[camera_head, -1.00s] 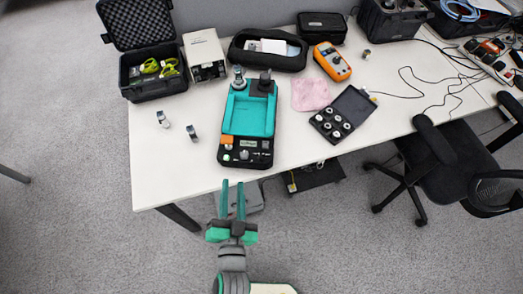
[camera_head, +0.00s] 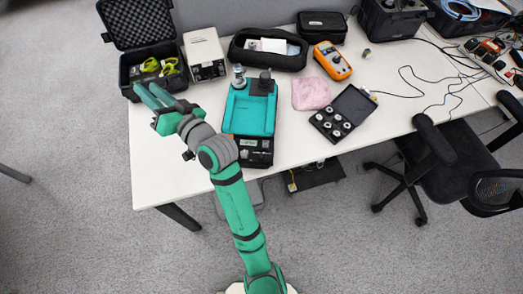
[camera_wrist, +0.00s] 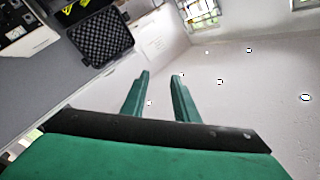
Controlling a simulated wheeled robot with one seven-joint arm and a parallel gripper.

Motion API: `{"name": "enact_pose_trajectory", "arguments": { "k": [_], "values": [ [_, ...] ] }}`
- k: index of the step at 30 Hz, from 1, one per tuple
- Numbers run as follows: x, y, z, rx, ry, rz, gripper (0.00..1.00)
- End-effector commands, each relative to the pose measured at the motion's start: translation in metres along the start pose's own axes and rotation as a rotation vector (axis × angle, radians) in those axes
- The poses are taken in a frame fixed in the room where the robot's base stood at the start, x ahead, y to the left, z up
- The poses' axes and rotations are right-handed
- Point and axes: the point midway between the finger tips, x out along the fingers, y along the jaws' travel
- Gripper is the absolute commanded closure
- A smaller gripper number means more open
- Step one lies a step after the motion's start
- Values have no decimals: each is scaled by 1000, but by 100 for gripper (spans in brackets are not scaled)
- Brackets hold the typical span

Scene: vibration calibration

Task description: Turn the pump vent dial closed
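The teal instrument (camera_head: 252,112) lies on the white table, with a silver round-topped fitting (camera_head: 239,78) and a black fitting (camera_head: 265,82) at its back end. I cannot tell which of its parts is the pump vent dial. My gripper (camera_head: 148,91) is left of the instrument, over the front of the black case. It is open, with two teal fingers apart and nothing between them, as the wrist view also shows (camera_wrist: 160,75). The instrument is not clearly seen in the wrist view.
The open black foam-lined case (camera_head: 136,24) and a white box (camera_head: 204,55) stand behind my gripper. The table's front left is mostly clear.

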Motion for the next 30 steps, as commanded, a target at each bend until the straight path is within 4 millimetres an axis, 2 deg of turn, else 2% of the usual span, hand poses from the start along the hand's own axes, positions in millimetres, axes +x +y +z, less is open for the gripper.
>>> {"name": "enact_pose_trajectory", "arguments": {
  "k": [5, 9, 14, 17, 23, 26, 30],
  "values": [
    [14, -12, 3, -88, -176, -52, 73],
    [14, -10, 15, -157, -334, -60, 73],
    [2, 6, 32, -232, -529, -31, 73],
    [-12, 24, 41, -277, -656, 8, 73],
    [-58, 73, 53, -352, -919, 133, 73],
    [-89, 102, 52, -379, -1050, 219, 73],
    [-142, 143, 43, -399, -1228, 358, 73]
  ]
}}
